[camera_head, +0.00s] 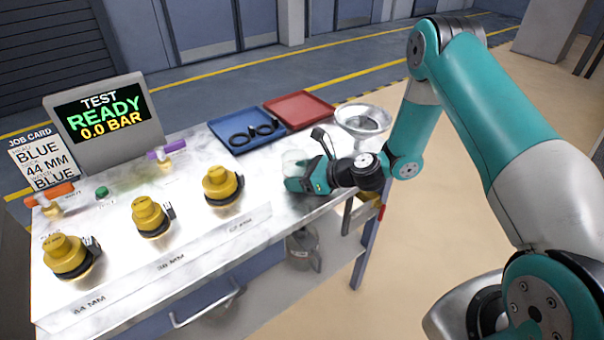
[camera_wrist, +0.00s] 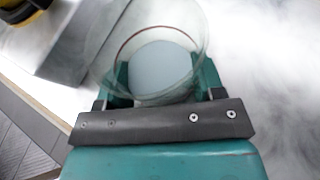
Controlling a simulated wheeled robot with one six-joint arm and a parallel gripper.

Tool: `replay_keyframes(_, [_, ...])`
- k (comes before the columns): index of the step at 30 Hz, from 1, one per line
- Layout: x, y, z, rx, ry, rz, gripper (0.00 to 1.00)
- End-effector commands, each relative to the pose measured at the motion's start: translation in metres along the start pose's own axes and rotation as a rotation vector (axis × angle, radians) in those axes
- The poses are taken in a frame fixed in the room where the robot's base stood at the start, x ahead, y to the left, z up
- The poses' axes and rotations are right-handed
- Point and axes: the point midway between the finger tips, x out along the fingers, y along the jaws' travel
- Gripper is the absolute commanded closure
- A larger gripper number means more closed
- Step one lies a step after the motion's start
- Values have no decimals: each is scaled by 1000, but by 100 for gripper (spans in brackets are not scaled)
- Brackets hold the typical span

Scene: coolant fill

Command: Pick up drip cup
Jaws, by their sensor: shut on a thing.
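The drip cup (camera_wrist: 160,28) is a clear, see-through cup with a dark reddish ring line inside and a pale bottom. In the wrist view it sits between the two teal fingers of my gripper (camera_wrist: 160,80), which are shut on its sides. In the head view my gripper (camera_head: 302,180) is low over the right part of the white bench, and the cup (camera_head: 293,160) shows faintly just beyond it. I cannot tell whether the cup's base touches the bench top.
The white bench (camera_head: 130,262) bears several yellow-capped fittings (camera_head: 150,214) to the left. A test screen (camera_head: 100,112) stands at the back left.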

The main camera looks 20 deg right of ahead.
Motion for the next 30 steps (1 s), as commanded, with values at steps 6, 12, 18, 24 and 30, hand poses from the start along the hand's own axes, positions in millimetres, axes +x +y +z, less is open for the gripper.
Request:
replay_keyframes(6, [-5, 0, 12, -1, -1, 0, 64])
replay_keyframes(12, [-13, 0, 32, -3, -2, 0, 64])
replay_keyframes(18, [-24, 0, 59, -4, -3, -1, 64])
replay_keyframes(24, [-35, 0, 87, -4, -3, -1, 64])
replay_keyframes(30, [-47, 0, 114, -4, -3, -1, 64])
